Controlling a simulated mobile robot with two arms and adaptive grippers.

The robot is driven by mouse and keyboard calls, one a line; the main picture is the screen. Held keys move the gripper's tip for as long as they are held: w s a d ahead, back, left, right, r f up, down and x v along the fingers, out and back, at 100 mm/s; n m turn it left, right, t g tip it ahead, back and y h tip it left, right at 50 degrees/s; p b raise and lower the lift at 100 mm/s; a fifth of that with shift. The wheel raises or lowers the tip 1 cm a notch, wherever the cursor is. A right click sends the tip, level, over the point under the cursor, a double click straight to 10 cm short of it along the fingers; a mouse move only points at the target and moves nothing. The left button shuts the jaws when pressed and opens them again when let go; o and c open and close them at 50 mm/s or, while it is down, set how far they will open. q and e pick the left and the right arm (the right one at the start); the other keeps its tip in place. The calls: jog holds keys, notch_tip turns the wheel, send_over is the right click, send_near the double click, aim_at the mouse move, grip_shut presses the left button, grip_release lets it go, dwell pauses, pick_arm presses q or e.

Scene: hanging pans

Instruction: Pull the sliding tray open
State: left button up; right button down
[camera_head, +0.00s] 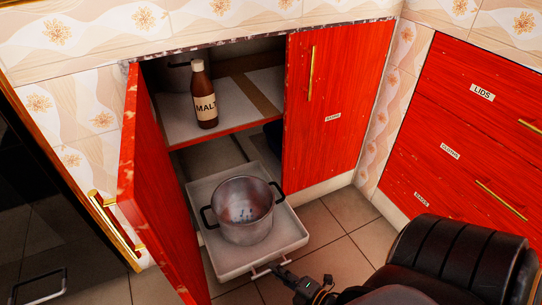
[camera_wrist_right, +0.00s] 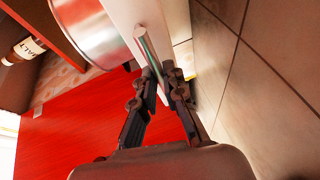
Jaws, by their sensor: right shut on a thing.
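The white sliding tray (camera_head: 285,248) sticks out from the lower part of the open red cabinet, above the tiled floor. A metal pot (camera_head: 245,210) with two dark handles stands on it; the pot's side also shows in the wrist view (camera_wrist_right: 95,28). My right gripper (camera_head: 280,268) is at the tray's front, shut on the tray's bar handle (camera_head: 262,270). In the wrist view the fingers (camera_wrist_right: 165,80) close around the metal bar (camera_wrist_right: 150,50). My left gripper is not in view.
The left cabinet door (camera_head: 155,190) stands open beside the tray; the right door (camera_head: 335,110) is shut. A MALT bottle (camera_head: 205,100) stands on the shelf above. Labelled red drawers (camera_head: 470,130) are at the right. Tiled floor (camera_head: 335,235) lies clear before the cabinet.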

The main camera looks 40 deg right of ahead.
jog(key=shift+s+a, duration=0.15)
jog(key=shift+s, duration=0.5)
jog(key=c, duration=1.4)
grip_release()
jog(key=v, duration=1.2)
